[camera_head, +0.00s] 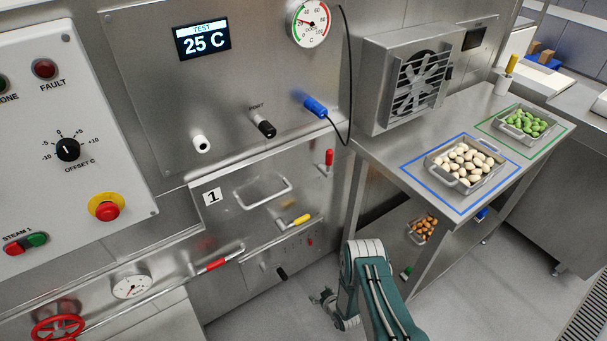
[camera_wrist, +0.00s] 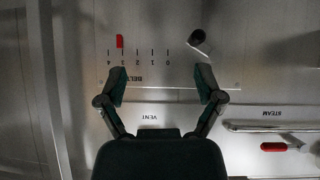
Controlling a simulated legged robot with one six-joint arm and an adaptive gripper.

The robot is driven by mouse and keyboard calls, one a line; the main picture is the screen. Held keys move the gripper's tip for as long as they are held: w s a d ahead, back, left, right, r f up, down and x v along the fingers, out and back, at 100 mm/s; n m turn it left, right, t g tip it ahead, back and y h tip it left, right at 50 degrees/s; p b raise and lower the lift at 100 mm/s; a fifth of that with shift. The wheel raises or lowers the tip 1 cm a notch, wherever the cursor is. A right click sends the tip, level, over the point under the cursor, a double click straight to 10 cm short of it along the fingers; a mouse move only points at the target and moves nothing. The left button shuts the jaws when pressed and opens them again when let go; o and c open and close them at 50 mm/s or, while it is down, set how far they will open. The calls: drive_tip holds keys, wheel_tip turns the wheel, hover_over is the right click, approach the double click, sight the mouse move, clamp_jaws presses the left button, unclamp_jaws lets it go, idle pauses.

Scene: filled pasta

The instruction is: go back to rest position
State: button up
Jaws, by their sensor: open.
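My teal arm (camera_head: 378,300) shows at the bottom centre of the head view. My gripper (camera_head: 322,297) is low, in front of the steel machine. In the wrist view my gripper (camera_wrist: 161,84) has its two fingers spread wide with nothing between them. It faces a panel with a BELT scale, a red marker (camera_wrist: 120,41) and a black lever (camera_wrist: 197,37). Whether the fingertips touch the panel cannot be told.
A red-gripped handle (camera_head: 214,265) and a yellow-gripped handle (camera_head: 301,219) stick out from the machine. The steel table (camera_head: 404,166) at right carries a tray of pale pasta (camera_head: 441,177) and a tray of green pieces (camera_head: 508,129). The floor beside my arm is clear.

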drive_tip(key=w+d+r+h, duration=0.1)
drive_tip(key=w+d+r, duration=0.1)
drive_tip(key=w+r, duration=0.85)
drive_tip(key=d+r+m+h, duration=0.2)
drive_tip(key=d+r, duration=0.1)
drive_tip(key=r, duration=1.5)
drive_tip(key=d+r+m+h, duration=0.1)
drive_tip(key=d+r, duration=0.1)
drive_tip(key=r, duration=1.6)
drive_tip(key=s+d+r+m+g+h, duration=0.1)
drive_tip(key=s+d+r+m+g, duration=0.1)
drive_tip(key=s+r, duration=1.7)
drive_tip(key=s, duration=0.6)
drive_tip(key=s+r+m+g, duration=0.1)
drive_tip(key=s+r, duration=0.2)
drive_tip(key=s, duration=0.8)
drive_tip(key=shift+r+m, duration=0.3)
drive_tip(key=shift+r, duration=0.1)
drive_tip(key=shift+d, duration=0.1)
